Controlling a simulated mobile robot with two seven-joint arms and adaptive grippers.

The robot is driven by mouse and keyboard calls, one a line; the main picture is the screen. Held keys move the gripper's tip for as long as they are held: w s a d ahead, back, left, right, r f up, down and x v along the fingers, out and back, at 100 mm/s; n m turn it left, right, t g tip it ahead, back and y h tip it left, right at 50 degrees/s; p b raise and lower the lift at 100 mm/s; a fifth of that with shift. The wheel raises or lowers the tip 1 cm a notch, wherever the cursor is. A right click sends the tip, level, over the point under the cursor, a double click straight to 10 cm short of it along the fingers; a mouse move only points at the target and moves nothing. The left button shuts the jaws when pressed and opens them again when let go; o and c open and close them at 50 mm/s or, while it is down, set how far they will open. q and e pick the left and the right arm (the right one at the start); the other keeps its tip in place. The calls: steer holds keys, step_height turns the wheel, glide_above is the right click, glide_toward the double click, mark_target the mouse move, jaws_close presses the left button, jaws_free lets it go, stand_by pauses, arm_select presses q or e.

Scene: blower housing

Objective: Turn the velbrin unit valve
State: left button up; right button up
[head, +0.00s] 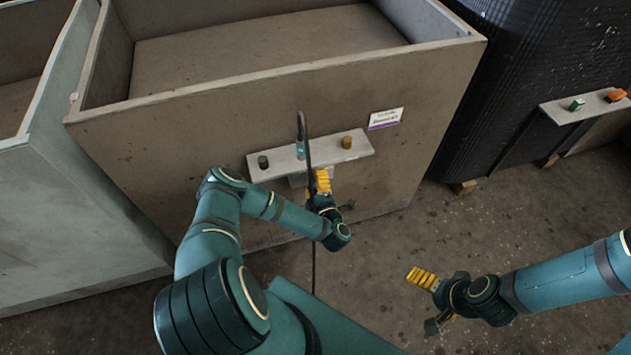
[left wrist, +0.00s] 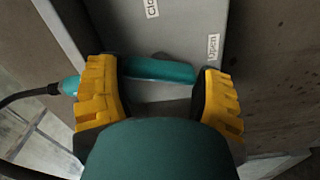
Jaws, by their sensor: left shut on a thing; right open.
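The velbrin unit appears to be the large tan open-topped housing (head: 250,105) in the head view. A teal valve handle (left wrist: 158,70) lies across the gap between the yellow fingers of my left gripper (left wrist: 160,98) in the left wrist view. The left gripper (head: 322,182) is shut on this handle, just below the grey shelf on the housing's front. Labels reading "Open" (left wrist: 213,47) and "Clo…" (left wrist: 151,8) show on the grey plate behind the handle; the second is cut off. My right gripper (head: 430,302) is open and empty above the floor at right.
The grey shelf (head: 225,173) carries a dark knob (head: 263,162) and a brass-coloured knob (head: 346,142). A white label (head: 386,118) is on the housing. Another shelf (head: 575,105) stands at right. The floor between is clear.

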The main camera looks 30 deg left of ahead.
arm_select(q)
steer(key=shift+n, duration=0.8)
steer(key=o, duration=1.1)
steer(key=shift+o, duration=0.2)
steer(key=v, duration=0.7)
steer(key=shift+d, duration=0.15)
steer(key=shift+s, duration=0.15)
